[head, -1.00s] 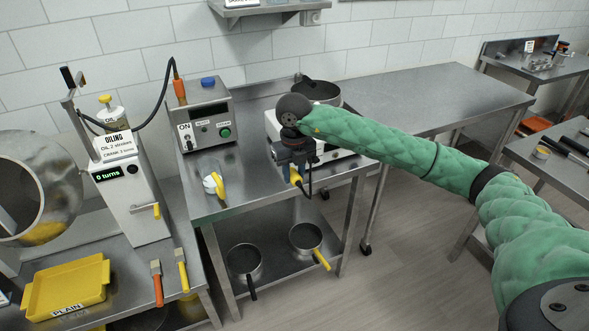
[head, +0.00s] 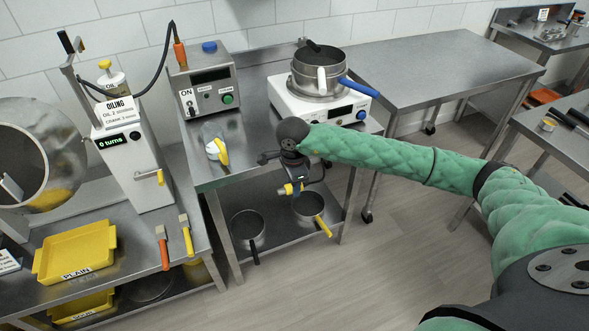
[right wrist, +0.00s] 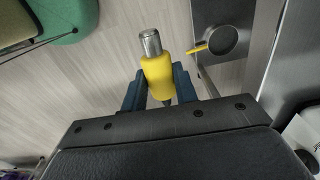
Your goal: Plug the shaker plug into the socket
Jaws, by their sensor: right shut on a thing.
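My right gripper (head: 293,180) is shut on a yellow plug (head: 290,188) with a bare metal tip. The gripper is in front of the steel table's front edge, above the lower shelf. In the right wrist view the plug (right wrist: 158,70) sits between the blue fingers (right wrist: 160,88), its metal tip pointing away from the palm. In the head view the tip points left. A white round fitting with a yellow part (head: 217,150) is on the table top, left of the gripper and apart from the plug. I cannot tell whether it is the socket. My left gripper is out of view.
A grey control box (head: 208,85) with an orange-plugged cable stands at the table's back left. A white hotplate (head: 318,105) bears a pot and a blue-handled pan. Pans (head: 247,228) lie on the lower shelf. The oiling machine (head: 135,165) and a yellow tray (head: 75,253) are left.

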